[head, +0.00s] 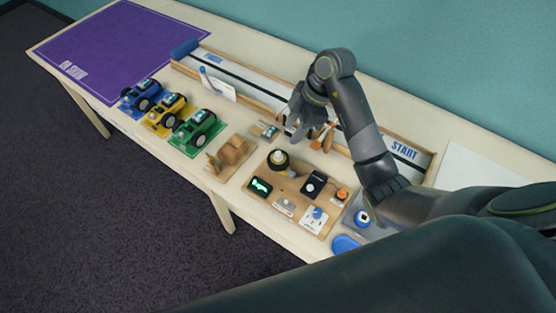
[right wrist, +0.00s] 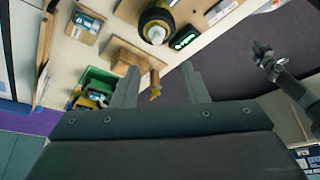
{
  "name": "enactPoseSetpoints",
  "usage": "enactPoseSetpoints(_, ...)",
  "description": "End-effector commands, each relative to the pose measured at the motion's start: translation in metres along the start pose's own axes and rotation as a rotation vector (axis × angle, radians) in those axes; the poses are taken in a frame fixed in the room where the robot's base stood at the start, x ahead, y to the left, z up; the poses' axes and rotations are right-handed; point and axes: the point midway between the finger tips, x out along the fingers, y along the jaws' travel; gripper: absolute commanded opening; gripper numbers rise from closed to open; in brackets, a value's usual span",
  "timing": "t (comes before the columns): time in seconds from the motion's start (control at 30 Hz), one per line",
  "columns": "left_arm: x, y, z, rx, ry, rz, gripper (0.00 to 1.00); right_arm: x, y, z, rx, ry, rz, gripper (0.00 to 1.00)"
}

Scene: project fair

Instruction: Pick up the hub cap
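No part is clearly recognisable as a separate hub cap. A black wheel with a yellow rim and a pale round centre (head: 279,158) sits on the wooden parts board (head: 262,206); it also shows at the top of the right wrist view (right wrist: 156,24). I cannot tell whether its pale centre is the hub cap. My right gripper (head: 295,125) is above the table, behind the wheel. In the right wrist view its two fingers (right wrist: 158,78) are apart with nothing between them. My left gripper (right wrist: 262,52) shows small at the right of that view; its opening is unclear.
Blue, yellow and green toy cars (head: 197,131) stand at left, near a wooden car body (head: 232,150). A long track (head: 255,86) runs along the back. The purple mat (head: 115,45) is clear.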

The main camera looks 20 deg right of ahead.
Motion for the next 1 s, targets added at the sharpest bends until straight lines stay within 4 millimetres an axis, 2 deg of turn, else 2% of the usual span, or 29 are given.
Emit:
enactPoseSetpoints(0.03, 0.012, 0.002, -0.011, 0.002, 0.018, 0.001, 0.36, 0.013, 0.0, 0.002, -0.001, 0.002, -0.001, 0.4)
enactPoseSetpoints(0.13, 0.023, 0.003, -0.022, 0.003, 0.039, 0.001, 0.36, 0.026, 0.0, 0.002, -0.001, 0.002, -0.001, 0.4)
enactPoseSetpoints(0.3, 0.033, 0.004, -0.018, 0.003, 0.034, 0.001, 0.36, 0.046, 0.0, 0.001, 0.001, 0.002, -0.003, 0.4)
enactPoseSetpoints(0.57, 0.031, 0.003, -0.002, 0.0, 0.009, 0.0, 0.36, 0.06, 0.001, 0.001, 0.002, 0.001, -0.003, 0.4)
enactPoseSetpoints(0.8, 0.025, 0.002, -0.002, 0.0, 0.008, 0.0, 0.36, 0.095, 0.004, 0.005, 0.002, 0.002, -0.004, 0.4)
enactPoseSetpoints(1.0, 0.025, 0.002, -0.005, 0.001, 0.011, 0.0, 0.36, 0.105, 0.005, 0.005, 0.001, 0.0, 0.0, 0.4)
